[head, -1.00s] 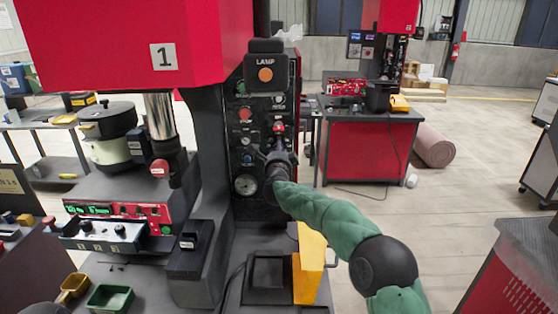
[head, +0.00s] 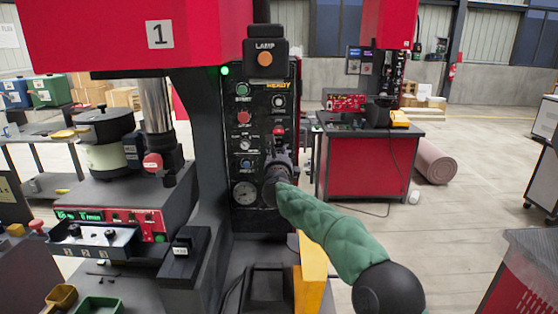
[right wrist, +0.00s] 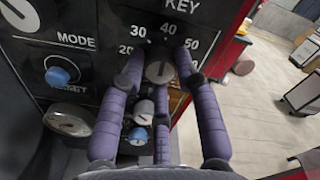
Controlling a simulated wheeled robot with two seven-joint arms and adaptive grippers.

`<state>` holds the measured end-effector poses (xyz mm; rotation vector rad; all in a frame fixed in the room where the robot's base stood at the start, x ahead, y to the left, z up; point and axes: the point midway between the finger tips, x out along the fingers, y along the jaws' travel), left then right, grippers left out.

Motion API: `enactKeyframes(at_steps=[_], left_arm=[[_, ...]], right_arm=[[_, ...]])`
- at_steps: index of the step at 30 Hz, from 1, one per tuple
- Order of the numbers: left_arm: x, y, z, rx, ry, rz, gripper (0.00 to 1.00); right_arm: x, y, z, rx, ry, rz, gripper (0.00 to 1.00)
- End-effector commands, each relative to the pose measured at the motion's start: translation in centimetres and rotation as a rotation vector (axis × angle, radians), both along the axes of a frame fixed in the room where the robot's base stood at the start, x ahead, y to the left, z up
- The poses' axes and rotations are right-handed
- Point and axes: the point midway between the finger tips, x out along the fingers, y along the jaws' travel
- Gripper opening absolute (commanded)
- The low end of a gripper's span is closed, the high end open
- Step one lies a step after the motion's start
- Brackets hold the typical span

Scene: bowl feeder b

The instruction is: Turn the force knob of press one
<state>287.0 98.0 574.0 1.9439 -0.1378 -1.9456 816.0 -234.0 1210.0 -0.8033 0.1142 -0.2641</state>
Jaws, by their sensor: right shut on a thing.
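Press one (head: 95,35) is red with a "1" label. Its black control panel (head: 262,98) carries several buttons, a gauge and a red-capped part. My right gripper (head: 278,165) is at the right side of this panel and hides what it holds in the head view. In the right wrist view, the force knob (right wrist: 160,72), a grey round knob under a scale marked 20 to 50, sits between my right gripper's purple fingers (right wrist: 160,68). The fingers are shut on it. My left gripper is not in view.
A lamp box (head: 265,58) is above the panel, and a yellow block (head: 312,272) stands below my right arm. A second red press (head: 367,160) stands behind, with open floor to the right.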

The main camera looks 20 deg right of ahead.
Motion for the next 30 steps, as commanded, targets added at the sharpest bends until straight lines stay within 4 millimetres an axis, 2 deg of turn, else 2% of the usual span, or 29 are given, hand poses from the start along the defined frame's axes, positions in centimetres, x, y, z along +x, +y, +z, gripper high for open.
enactKeyframes(at_steps=[16, 17, 19, 30], left_arm=[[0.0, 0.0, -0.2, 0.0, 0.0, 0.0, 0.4], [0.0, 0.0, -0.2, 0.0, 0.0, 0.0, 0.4], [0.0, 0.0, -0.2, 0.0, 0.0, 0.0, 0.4], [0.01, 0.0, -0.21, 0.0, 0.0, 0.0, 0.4]], right_arm=[[0.06, 0.34, -0.13, 0.023, -0.003, 0.007, 0.0], [0.05, 0.33, -0.12, 0.023, -0.004, 0.006, 0.35], [0.05, 0.31, -0.11, 0.023, -0.004, 0.006, 0.55], [-0.08, 0.08, 0.07, 0.023, -0.007, 0.001, 0.56]])
